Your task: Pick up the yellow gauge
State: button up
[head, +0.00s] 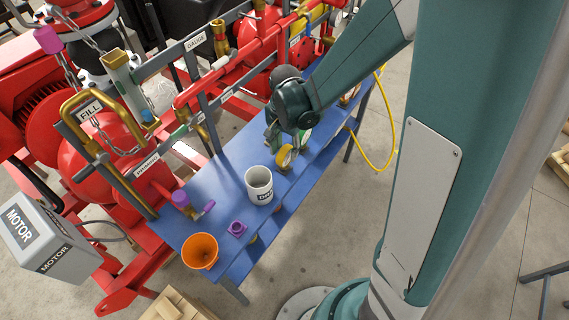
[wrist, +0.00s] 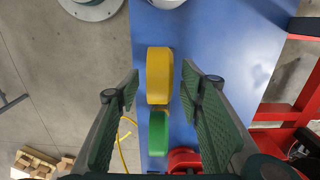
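The yellow gauge (head: 286,156) is near the front edge of the blue bench in the head view, partly hidden by my gripper (head: 276,139). In the wrist view the yellow gauge (wrist: 160,75) lies between the two spread fingers of my gripper (wrist: 160,82).
A green round part (wrist: 158,132) is close behind the gauge, towards my palm. A white labelled cup (head: 259,186), an orange cup (head: 200,251) and purple fittings (head: 237,228) stand on the blue bench (head: 225,180). Red pipework (head: 220,85) runs along its back. A yellow hose (head: 388,120) hangs beyond its front edge.

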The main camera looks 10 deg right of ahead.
jog(key=shift+f, duration=0.6)
jog(key=shift+c, duration=0.6)
jog(key=c, duration=0.9)
